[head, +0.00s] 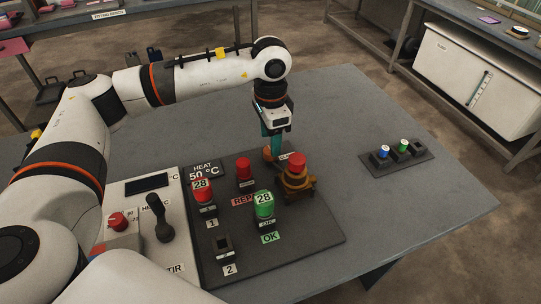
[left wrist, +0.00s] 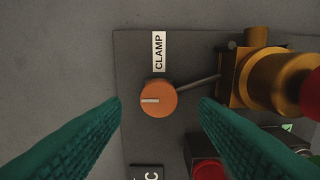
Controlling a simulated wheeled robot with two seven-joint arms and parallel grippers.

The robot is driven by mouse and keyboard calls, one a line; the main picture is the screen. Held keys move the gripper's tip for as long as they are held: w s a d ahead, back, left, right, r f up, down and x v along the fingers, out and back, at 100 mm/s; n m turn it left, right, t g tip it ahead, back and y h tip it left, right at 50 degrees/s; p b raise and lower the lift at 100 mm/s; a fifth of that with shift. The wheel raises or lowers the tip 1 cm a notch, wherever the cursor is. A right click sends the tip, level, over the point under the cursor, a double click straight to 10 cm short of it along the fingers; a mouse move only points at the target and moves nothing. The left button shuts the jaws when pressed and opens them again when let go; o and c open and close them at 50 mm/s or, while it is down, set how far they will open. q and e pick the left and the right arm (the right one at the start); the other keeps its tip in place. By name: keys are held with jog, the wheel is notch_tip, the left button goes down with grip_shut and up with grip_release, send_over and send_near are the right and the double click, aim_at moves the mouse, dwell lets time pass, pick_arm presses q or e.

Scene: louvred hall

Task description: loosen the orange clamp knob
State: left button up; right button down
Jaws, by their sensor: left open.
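The orange clamp knob (left wrist: 158,99) is round with a pale line across its face, and sits by the "CLAMP" label (left wrist: 159,52) on the dark panel. In the head view the knob (head: 267,154) is partly hidden behind my gripper. My left gripper (head: 274,150) points down over it. In the left wrist view its teal fingers (left wrist: 160,105) are apart, one on each side of the knob, with gaps between. A thin rod runs from beside the knob to a brass fixture (left wrist: 258,78). My right gripper is not in view.
The brass fixture with a red cap (head: 297,164) stands just right of my gripper. Red buttons (head: 244,169) and a green button (head: 264,205) rise from the panel. A black lever (head: 159,218) is at left. The grey table is clear toward the small switch box (head: 394,163).

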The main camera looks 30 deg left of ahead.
pick_arm(q)
notch_tip(320, 180, down, 4)
jog(key=shift+r+b, duration=0.1)
jog(key=shift+b, duration=0.55)
jog(key=shift+r, duration=0.15)
jog(key=shift+f+b, duration=0.8)
jog(key=shift+f, duration=0.15)
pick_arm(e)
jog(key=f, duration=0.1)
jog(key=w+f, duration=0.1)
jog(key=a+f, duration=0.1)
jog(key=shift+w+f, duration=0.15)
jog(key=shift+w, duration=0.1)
pick_arm(q)
jog(key=shift+r, duration=0.1)
jog(key=shift+c, duration=0.5)
jog(key=c, duration=0.9)
grip_shut()
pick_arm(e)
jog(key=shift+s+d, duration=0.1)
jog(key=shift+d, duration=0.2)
